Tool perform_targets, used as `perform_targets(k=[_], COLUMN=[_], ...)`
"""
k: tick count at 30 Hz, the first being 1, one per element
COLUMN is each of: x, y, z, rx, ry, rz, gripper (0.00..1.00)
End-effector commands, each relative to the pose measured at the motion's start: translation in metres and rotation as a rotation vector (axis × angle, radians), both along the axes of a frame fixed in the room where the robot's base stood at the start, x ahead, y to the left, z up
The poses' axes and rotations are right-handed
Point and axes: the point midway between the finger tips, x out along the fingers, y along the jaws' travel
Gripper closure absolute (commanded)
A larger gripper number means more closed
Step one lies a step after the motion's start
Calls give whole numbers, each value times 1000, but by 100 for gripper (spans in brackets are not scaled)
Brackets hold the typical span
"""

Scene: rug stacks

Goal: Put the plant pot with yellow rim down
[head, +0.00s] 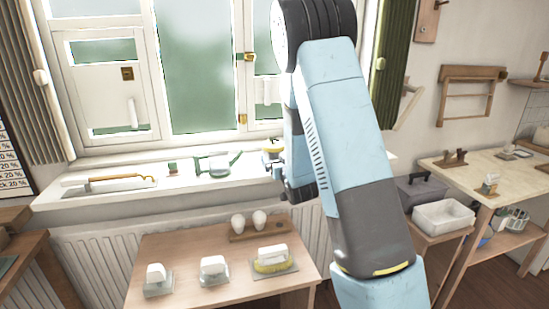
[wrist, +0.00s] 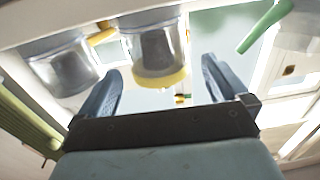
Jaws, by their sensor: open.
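The plant pot with the yellow rim (wrist: 160,52) is grey and shows in the wrist view, which looks upside down. Its base meets the pale window sill, and its rim points down in the picture. My gripper (wrist: 162,70) is open, with one finger on each side of the pot and a visible gap at both. In the head view, a yellow bit of the pot (head: 272,149) shows at the sill beside my gripper (head: 277,178). My arm hides most of that spot.
A second grey pot (wrist: 68,68) stands beside the left finger in the wrist view. A green watering can (head: 217,163) and a tray with a tool (head: 108,184) lie on the sill (head: 90,200). A low table (head: 190,245) with several white-topped items stands below.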

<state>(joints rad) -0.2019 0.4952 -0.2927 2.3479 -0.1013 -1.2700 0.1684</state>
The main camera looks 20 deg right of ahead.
Motion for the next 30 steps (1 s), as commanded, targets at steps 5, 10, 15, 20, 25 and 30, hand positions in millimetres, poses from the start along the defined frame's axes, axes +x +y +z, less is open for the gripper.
perform_targets(k=[5, 10, 15, 20, 25, 30], x=[19, 27, 48, 67, 74, 74], y=[0, 0, -1, -1, -1, -1], z=[0, -2, -8, -8, -9, -8], rx=[-1, -1, -1, -1, 0, 0], ry=[0, 1, 1, 0, 1, 1], rz=[-1, -1, 0, -1, -1, -2], gripper=[0, 0, 0, 0, 0, 0])
